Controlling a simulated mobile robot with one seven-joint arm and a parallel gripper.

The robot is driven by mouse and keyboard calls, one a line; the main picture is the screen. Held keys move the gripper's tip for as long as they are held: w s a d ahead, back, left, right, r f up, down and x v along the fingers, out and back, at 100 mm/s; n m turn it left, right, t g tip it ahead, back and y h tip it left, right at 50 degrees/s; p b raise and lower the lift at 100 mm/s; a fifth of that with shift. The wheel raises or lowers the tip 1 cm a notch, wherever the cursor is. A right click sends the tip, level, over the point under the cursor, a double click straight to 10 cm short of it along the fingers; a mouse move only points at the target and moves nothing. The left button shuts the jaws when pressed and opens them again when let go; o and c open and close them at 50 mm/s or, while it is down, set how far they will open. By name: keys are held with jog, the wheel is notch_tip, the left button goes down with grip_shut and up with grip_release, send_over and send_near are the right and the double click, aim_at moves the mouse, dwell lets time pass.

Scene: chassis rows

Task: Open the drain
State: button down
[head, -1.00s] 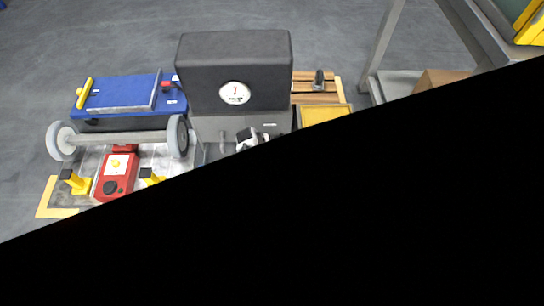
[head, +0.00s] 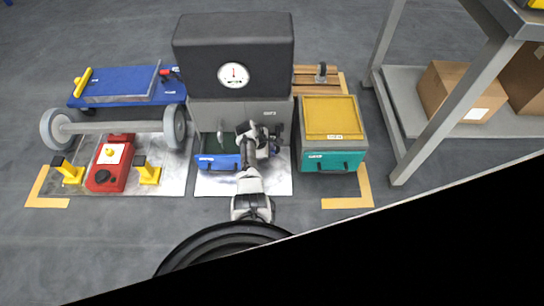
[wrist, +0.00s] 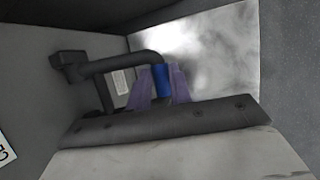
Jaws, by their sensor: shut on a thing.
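The grey machine (head: 240,112) with a dark top and a round gauge (head: 233,75) stands at the middle of the head view. My gripper (head: 252,135) is at its lower front. In the wrist view, a dark bent handle (wrist: 115,64) comes off a grey panel, and my gripper's purple fingers (wrist: 162,85) are shut around its blue sleeve (wrist: 161,80). In the head view, my gripper and wrist hide most of this handle. A blue tray (head: 215,162) sits low under the machine front, partly behind my arm.
A teal box with a yellow top (head: 330,115) stands close on the right. A red device (head: 108,165) between yellow posts and a wheeled axle (head: 115,132) are on the left. A grey rack (head: 415,100) with cartons (head: 462,92) is at far right. Black covers the lower right.

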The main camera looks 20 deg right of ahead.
jog(key=shift+s+a+f+g, duration=0.15)
jog(key=shift+s+f, duration=0.3)
jog(key=shift+f, duration=0.2)
jog(key=shift+s+a+f+g, duration=0.15)
jog(key=shift+s+f, duration=0.25)
jog(key=shift+f, duration=0.25)
jog(key=c, duration=1.3)
grip_release()
jog(key=shift+f, duration=0.15)
jog(key=p+v, duration=0.6)
jog(key=v, duration=0.8)
jog(key=shift+w+r, duration=0.15)
jog(key=shift+r, duration=0.1)
